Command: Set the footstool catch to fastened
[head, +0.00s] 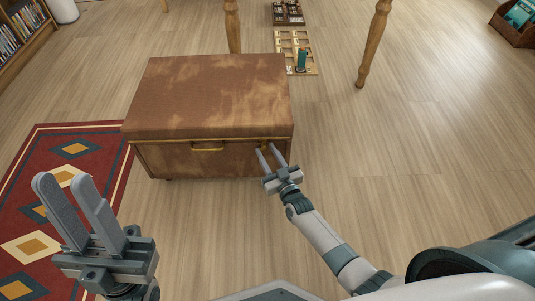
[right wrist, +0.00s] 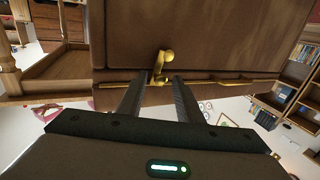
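The footstool (head: 208,98) is a brown suede box with a closed-looking lid and brass trim, standing on the floor ahead. A brass handle (head: 207,149) is on its front. The brass catch (right wrist: 161,66) shows in the right wrist view as a small knobbed lever at the brass seam; the head view hardly shows it. My right gripper (head: 265,148) is open at the footstool's front right, and its fingers (right wrist: 158,78) stand either side of the catch's line. I cannot tell whether they touch it. My left gripper (head: 61,180) is open and empty, left of the footstool.
A red patterned rug (head: 45,195) lies on the left. A bookshelf (head: 25,35) stands at the far left. Wooden legs (head: 375,40) and a low tray (head: 297,50) with a dark green item are behind the footstool.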

